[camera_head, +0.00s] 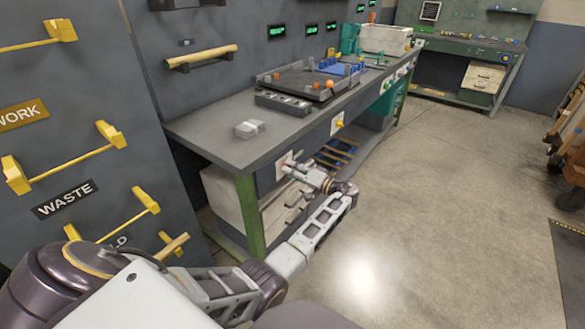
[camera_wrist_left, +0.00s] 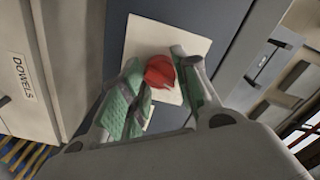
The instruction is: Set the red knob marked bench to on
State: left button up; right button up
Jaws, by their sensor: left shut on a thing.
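The red knob (camera_wrist_left: 160,72) sits on a pale square plate (camera_wrist_left: 140,32) on the bench's front panel in the left wrist view. No marking on the plate can be read, and its on or off position cannot be told. My left gripper (camera_wrist_left: 161,85) has its green-padded fingers on both sides of the knob, shut on it. In the head view my left gripper (camera_head: 292,168) is at the near end of the bench front, against the pale plate (camera_head: 283,160); the knob is hidden there. My right gripper is not in view.
The workbench (camera_head: 215,123) carries a dark tray (camera_head: 300,88) and a small grey block (camera_head: 249,129). A yellow knob (camera_head: 339,124) is farther along its front. A drawer unit (camera_head: 285,215) stands underneath. The wall rack with yellow handles (camera_head: 75,165) is at left.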

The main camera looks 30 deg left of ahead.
pick_arm(q)
jog(key=shift+m, duration=0.6)
jog(key=o, duration=1)
jog(key=shift+d, duration=0.1)
jog(key=shift+s+d, duration=0.15)
jog(key=shift+d, duration=1.85)
jog(key=shift+s+d, duration=0.2)
jog(key=shift+d, duration=1.75)
jog(key=shift+s+d, duration=0.15)
jog(key=shift+d, duration=1.85)
jog(key=shift+d+f, duration=0.1)
